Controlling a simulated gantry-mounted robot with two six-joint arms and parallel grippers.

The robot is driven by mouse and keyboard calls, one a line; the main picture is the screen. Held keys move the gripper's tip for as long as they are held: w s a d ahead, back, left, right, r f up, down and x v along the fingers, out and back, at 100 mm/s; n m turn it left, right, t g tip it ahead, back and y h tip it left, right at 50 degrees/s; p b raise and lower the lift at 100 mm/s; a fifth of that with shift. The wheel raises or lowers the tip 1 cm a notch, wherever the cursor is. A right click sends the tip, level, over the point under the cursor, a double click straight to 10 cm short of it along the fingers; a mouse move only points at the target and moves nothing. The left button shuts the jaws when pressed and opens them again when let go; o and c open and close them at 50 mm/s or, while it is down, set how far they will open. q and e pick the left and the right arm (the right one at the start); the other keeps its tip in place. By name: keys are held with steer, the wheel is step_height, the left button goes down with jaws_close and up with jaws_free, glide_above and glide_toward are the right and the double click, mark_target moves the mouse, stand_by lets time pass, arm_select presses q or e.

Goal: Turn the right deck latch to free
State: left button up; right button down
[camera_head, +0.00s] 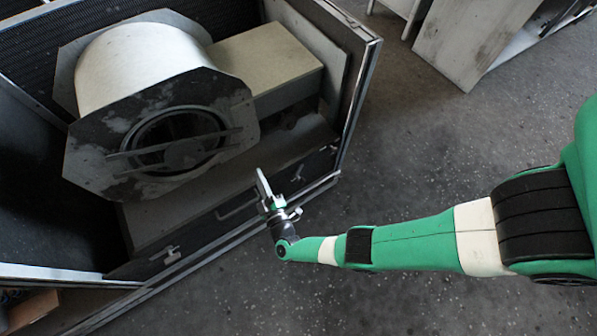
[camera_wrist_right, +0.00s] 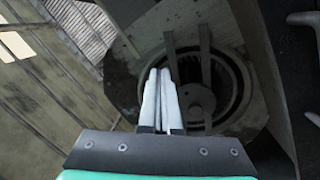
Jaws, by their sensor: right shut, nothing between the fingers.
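The right deck latch (camera_head: 298,173) is a small silver fitting on the dark front strip of the deck, just right of my right gripper. My right gripper (camera_head: 263,183) is above the front edge of the deck, its pale fingers shut and empty and pointing up in the head view. It appears apart from the latch. In the right wrist view its two fingers (camera_wrist_right: 161,98) lie together in front of the blower. I cannot identify the latch in that view. My left gripper is out of view.
The blower housing (camera_head: 140,70) with its octagonal plate stands on the deck. A bar handle (camera_head: 236,209) and a left latch (camera_head: 172,255) are on the front strip. A metal cabinet frame (camera_head: 360,95) rises at the right. Open floor (camera_head: 420,150) lies beyond.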

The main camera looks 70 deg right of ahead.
mark_target(296, 165)
steer(key=s+d+f+n+g+b, duration=0.2)
steer(key=s+d+f+n+b, duration=0.1)
steer(key=s+f, duration=1)
steer(key=b+x, duration=0.1)
steer(key=x, duration=0.2)
steer(key=b+x, duration=0.1)
steer(key=x, duration=0.3)
steer(key=f+b+x, duration=0.1)
steer(key=x, duration=0.2)
steer(key=shift+w+b, duration=0.35)
steer(key=shift+w, duration=0.1)
steer(key=shift+s+d+f, duration=0.25)
steer(key=shift+s+d, duration=0.3)
steer(key=shift+d, duration=0.05)
steer(key=shift+s+d+f, duration=0.25)
steer(key=shift+s+d, duration=0.3)
steer(key=shift+d, duration=0.35)
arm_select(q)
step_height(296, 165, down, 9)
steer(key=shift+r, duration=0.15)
arm_select(e)
steer(key=shift+a, duration=0.1)
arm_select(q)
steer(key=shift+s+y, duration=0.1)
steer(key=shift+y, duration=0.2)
arm_select(e)
steer(key=shift+s, duration=0.1)
